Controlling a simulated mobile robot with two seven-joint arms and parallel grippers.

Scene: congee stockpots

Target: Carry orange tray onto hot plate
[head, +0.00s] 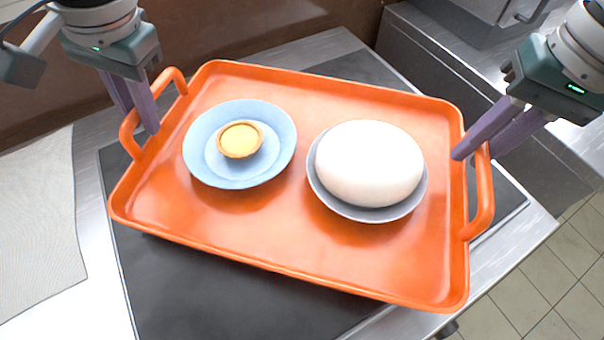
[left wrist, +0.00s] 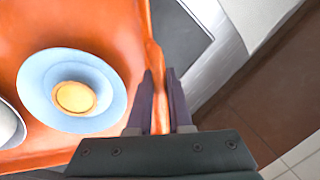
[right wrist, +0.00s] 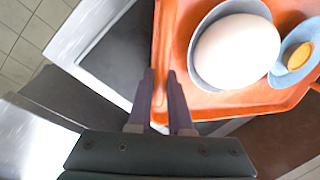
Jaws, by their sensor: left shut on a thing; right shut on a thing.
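The orange tray (head: 290,255) has a raised rim and a loop handle at each end. It lies over the black hot plate (head: 190,300), turned a little against it; I cannot tell whether it touches. My left gripper (head: 150,125) is shut on the left handle, seen also in the left wrist view (left wrist: 162,85). My right gripper (head: 464,152) is shut on the right handle, seen also in the right wrist view (right wrist: 161,82). On the tray stand a light blue plate (head: 275,125) with a small yellow tart (head: 240,139) and a grey-blue bowl (head: 362,214) holding a large white dome (head: 370,160).
The hot plate is set in a steel counter (head: 505,255). A pale mesh-like mat (head: 40,220) lies at the left. A steel unit (head: 430,55) stands behind at the right, with a brown wall (head: 240,30) at the back. Tiled floor (head: 550,280) shows at lower right.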

